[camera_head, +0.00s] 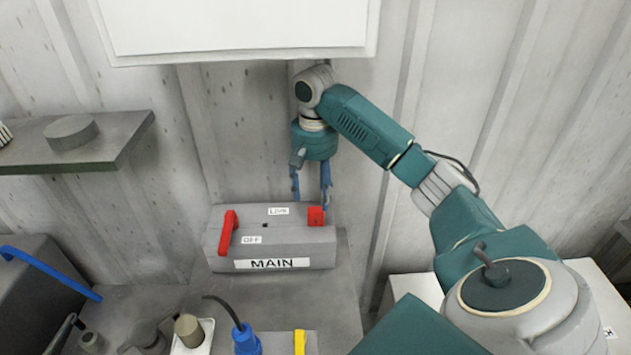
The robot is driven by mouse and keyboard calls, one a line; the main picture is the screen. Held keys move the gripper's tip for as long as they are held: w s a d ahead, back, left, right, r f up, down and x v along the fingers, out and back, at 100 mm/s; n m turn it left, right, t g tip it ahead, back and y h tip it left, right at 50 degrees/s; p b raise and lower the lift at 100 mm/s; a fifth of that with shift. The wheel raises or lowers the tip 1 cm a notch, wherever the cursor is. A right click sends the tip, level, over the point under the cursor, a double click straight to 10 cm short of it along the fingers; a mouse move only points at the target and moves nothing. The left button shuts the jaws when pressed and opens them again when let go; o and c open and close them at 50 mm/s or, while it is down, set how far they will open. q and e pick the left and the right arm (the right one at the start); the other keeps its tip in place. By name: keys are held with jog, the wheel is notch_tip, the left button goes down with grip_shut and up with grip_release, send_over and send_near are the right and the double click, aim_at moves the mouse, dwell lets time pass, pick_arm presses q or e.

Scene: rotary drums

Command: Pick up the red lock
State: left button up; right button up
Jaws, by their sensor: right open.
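The red lock (316,216) is a small red block at the right end of the top of a grey switch box (300,248) labelled "MAIN". My right gripper (311,195) points down just above and behind the lock. Its two blue fingers are spread apart with nothing between them. The right finger comes down close to the lock; I cannot tell whether it touches. My left gripper does not show.
A grey shelf (125,140) juts out at left. A blue plug (246,340) and a yellow strip (299,342) are in front. A corrugated wall stands behind.

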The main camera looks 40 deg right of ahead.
aim_at(316, 210)
notch_tip(316, 210, down, 5)
jog(key=shift+s+r+p, duration=0.1)
jog(key=shift+r+p, duration=0.1)
jog(key=shift+p, duration=1.05)
jog(key=shift+d+f, duration=0.1)
jog(key=shift+f, duration=0.2)
jog(key=shift+r, duration=0.1)
jog(key=shift+c, duration=1.1)
grip_shut()
